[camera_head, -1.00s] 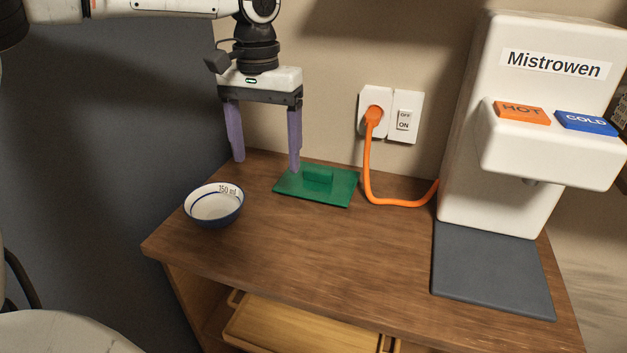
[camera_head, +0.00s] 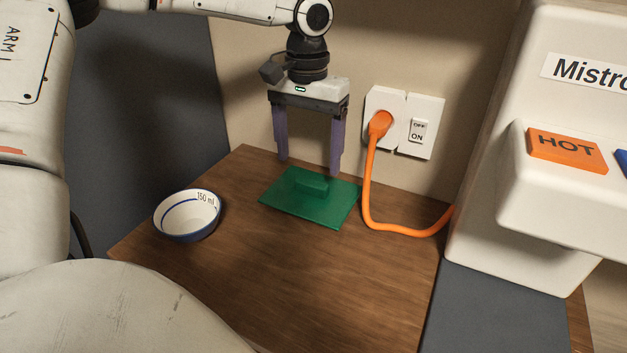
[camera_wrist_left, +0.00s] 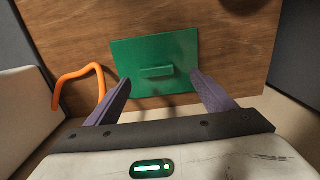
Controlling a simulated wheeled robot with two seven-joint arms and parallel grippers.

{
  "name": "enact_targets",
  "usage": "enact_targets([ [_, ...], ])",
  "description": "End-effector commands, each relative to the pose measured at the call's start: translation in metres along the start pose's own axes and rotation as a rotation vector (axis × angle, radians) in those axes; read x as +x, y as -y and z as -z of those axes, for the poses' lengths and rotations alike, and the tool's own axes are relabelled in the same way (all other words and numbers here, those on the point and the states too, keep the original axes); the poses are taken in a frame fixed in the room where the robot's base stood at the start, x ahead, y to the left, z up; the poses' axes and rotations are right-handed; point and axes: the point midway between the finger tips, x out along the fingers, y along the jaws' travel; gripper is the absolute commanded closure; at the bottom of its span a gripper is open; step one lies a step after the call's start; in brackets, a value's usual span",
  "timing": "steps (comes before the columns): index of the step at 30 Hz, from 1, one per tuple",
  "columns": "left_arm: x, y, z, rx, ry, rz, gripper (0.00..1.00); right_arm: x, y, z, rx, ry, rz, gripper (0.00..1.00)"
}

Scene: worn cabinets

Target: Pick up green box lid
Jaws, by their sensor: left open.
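The green box lid (camera_head: 302,203) lies flat on the wooden counter, with a raised bar handle (camera_head: 311,183) on its top. It also shows in the left wrist view (camera_wrist_left: 151,50), where its handle (camera_wrist_left: 156,71) lies between the two fingers in the picture. My left gripper (camera_head: 308,168) is open and empty, pointing down above the back part of the lid. Its purple fingers also show in the left wrist view (camera_wrist_left: 163,88), spread wider than the handle is long. No fingers of my right gripper are in view.
A white bowl with a blue rim (camera_head: 188,216) stands left of the lid. An orange cord (camera_head: 372,195) runs from the wall outlet (camera_head: 384,112) close to the lid's right side. The white water dispenser (camera_head: 540,160) stands at the right. The front counter is clear.

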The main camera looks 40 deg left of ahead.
Motion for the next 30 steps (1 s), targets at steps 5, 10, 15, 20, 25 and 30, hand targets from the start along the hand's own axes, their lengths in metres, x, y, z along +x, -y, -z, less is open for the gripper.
enact_targets([
  [5,0.020,-0.003,0.000,0.001,0.004,0.002,0.23,0.001,0.000,0.000,0.000,-0.001,0.001,0.78],
  [10,0.045,-0.005,0.001,0.001,0.003,0.001,0.23,0.002,0.000,0.000,-0.001,-0.001,0.001,0.78],
  [15,0.054,-0.005,0.002,0.001,0.000,0.000,0.23,0.002,0.001,0.000,-0.002,-0.002,0.001,0.78],
  [20,0.053,-0.005,0.002,0.001,-0.001,0.000,0.23,0.002,0.001,0.000,-0.002,-0.002,0.002,0.78],
  [25,0.053,-0.005,0.002,0.001,-0.001,0.000,0.49,0.002,0.001,0.000,-0.002,-0.002,0.002,0.78],
  [30,0.053,-0.005,0.002,0.001,-0.001,0.000,0.68,0.002,0.001,0.000,-0.002,-0.002,0.002,0.78],
])
